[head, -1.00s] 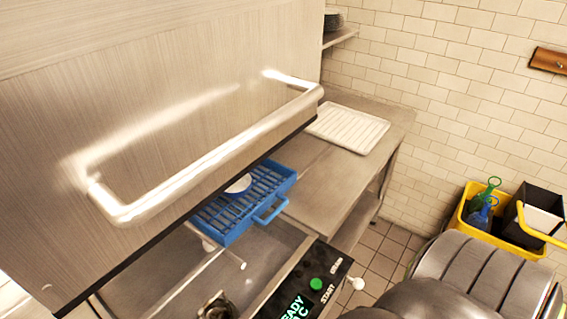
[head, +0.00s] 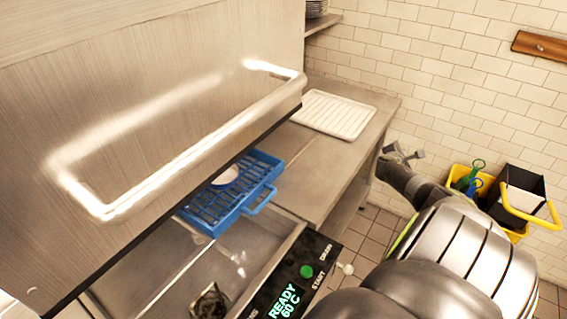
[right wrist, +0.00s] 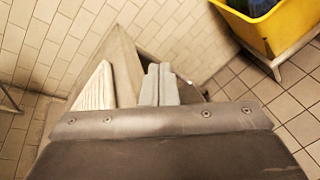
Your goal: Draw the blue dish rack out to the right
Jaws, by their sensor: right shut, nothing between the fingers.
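The blue dish rack (head: 215,214) sits under the raised steel hood, partly hidden by the hood's lower edge. Its handle loop (head: 262,200) sticks out on its right side, and a white dish (head: 226,174) lies in it. My right gripper (head: 405,153) is in the air to the right of the steel counter, well apart from the rack. In the right wrist view its fingers (right wrist: 159,84) are together with nothing between them. The rack does not show in that view. My left gripper is not in view.
The steel hood (head: 150,90) with its long bar handle overhangs the rack. A steel counter (head: 318,172) runs to the right, with a white ribbed tray (head: 335,115) on it. A control panel (head: 290,285) is in front. A yellow caddy (head: 515,235) with bottles stands by the tiled wall.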

